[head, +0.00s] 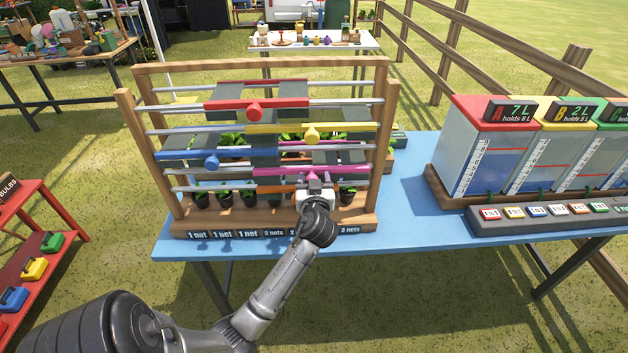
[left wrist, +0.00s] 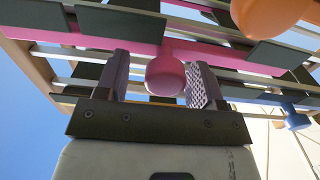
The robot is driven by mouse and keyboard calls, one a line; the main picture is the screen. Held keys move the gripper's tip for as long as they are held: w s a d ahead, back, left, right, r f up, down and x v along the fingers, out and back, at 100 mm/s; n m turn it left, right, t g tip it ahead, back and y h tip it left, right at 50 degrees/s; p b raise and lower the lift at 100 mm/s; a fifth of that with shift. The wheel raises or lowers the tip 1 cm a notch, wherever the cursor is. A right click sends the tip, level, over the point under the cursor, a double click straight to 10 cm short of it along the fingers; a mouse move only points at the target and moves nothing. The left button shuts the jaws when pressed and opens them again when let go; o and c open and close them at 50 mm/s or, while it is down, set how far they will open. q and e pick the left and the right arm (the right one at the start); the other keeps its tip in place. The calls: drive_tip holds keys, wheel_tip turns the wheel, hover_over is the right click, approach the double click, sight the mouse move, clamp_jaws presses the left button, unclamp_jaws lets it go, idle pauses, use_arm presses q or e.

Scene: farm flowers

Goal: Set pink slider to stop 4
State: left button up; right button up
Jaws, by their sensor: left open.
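The pink slider (head: 340,172) is a pink bar on a low rail at the right of the wooden rack (head: 130,150). Its round pink knob (left wrist: 165,75) shows in the left wrist view between the two fingers of my left gripper (left wrist: 163,84). The fingers stand apart, with a gap on each side of the knob. In the head view my left gripper (head: 314,184) is at the rack's lower right, in front of the pink bar and partly hiding it. Stop numbers are not readable. My right gripper is not in view.
Red (head: 280,102), yellow (head: 345,127) and blue (head: 180,155) sliders sit on higher rails, and an orange one (head: 277,189) is just below the pink. Potted plants stand behind the rails. Coloured tanks (head: 475,150) stand to the right on the blue table (head: 405,215).

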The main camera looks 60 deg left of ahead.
use_arm(q)
drive_tip(key=v, duration=1.4)
idle(0.4)
